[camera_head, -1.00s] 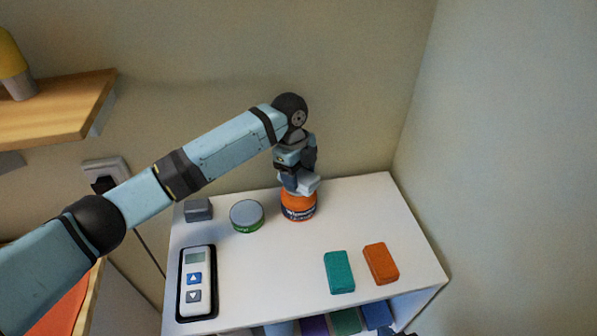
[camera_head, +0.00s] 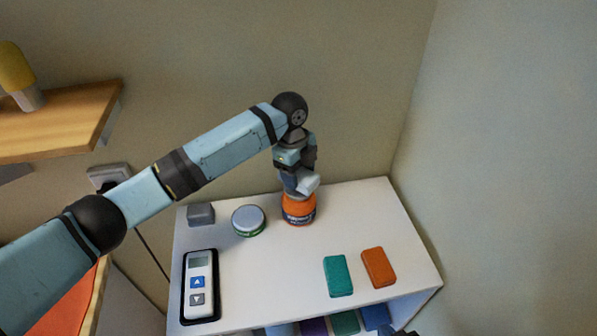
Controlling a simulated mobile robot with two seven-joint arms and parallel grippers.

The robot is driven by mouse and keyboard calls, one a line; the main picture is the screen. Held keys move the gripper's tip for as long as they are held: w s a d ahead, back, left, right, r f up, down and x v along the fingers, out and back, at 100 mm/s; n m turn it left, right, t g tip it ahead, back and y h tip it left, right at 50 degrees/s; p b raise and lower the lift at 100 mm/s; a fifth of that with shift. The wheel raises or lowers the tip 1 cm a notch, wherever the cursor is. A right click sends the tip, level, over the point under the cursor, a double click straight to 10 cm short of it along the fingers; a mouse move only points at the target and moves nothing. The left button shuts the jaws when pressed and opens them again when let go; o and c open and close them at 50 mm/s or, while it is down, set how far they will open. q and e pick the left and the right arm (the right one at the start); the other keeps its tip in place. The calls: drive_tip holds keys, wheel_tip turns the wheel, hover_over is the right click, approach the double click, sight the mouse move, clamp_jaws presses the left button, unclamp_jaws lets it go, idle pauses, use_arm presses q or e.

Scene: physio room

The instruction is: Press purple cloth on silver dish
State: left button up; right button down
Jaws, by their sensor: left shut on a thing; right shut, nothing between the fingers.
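A purple cloth (camera_head: 314,326) shows on the lower shelf at the bottom edge, mostly cut off. I cannot make out a clear silver dish; a round tin with a silver-grey top (camera_head: 248,216) and green side stands on the white table top. My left gripper (camera_head: 301,182) is just above an orange jar (camera_head: 299,209) with a dark label. It seems shut on a small pale grey thing (camera_head: 308,184), tilted over the jar; whether this touches the jar I cannot tell. A dark tip at the bottom edge appears to be my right gripper (camera_head: 402,332), mostly out of frame.
The white table top (camera_head: 355,220) also bears a grey block (camera_head: 201,214), a white handset (camera_head: 200,285) in a black tray, a teal block (camera_head: 338,276) and an orange block (camera_head: 378,267). A green cloth (camera_head: 345,322) and a blue cloth (camera_head: 376,316) lie below. A wooden shelf (camera_head: 60,125) is at left.

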sight(301, 173)
use_arm(q)
drive_tip(key=shift+r+p, duration=1.9)
drive_tip(key=shift+r, duration=0.35)
drive_tip(key=shift+f, duration=0.15)
